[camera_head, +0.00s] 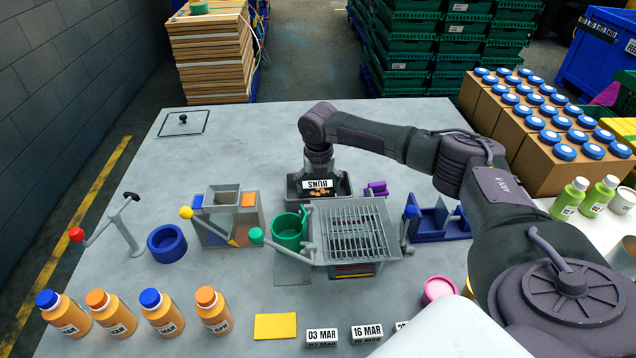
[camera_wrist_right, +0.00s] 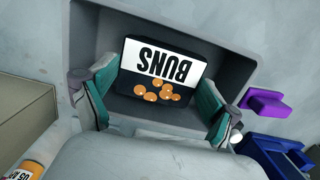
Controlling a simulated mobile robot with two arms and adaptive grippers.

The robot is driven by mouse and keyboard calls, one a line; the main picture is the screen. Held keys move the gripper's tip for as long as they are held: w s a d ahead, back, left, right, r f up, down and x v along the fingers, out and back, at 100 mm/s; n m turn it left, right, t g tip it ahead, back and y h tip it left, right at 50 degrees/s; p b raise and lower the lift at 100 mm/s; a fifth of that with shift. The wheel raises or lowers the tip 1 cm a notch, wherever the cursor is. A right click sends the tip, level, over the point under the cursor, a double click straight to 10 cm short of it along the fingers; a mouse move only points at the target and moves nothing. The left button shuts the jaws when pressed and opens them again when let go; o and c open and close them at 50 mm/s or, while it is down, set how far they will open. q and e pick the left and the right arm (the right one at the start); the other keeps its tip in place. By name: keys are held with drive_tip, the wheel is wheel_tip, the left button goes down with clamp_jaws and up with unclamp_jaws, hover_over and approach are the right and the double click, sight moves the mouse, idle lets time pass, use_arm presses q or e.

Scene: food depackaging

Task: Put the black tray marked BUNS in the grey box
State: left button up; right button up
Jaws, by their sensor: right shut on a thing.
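Whether the tray touches the box floor I cannot tell. In the head view my right gripper (camera_head: 319,170) points down over the box. My left gripper is not in view.
A metal rack (camera_head: 352,232) and a green cup (camera_head: 290,232) stand just in front of the box. A purple part (camera_head: 377,188) and a blue holder (camera_head: 437,222) are to its right. Orange bottles (camera_head: 113,312) line the front left. The table behind the box is clear.

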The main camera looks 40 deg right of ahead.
sight(319, 192)
drive_tip(key=shift+f, duration=0.25)
drive_tip(key=o, duration=0.9)
drive_tip(key=shift+r, duration=0.1)
drive_tip(key=shift+r, duration=0.2)
drive_tip(key=r, duration=0.4)
drive_tip(key=r+b, duration=0.1)
drive_tip(key=r, duration=0.3)
drive_tip(key=s+r+b, duration=0.1)
drive_tip(key=r, duration=0.3)
drive_tip(key=shift+s+a+r, duration=0.1)
drive_tip(key=shift+a+r, duration=0.2)
drive_tip(key=shift+a, duration=0.1)
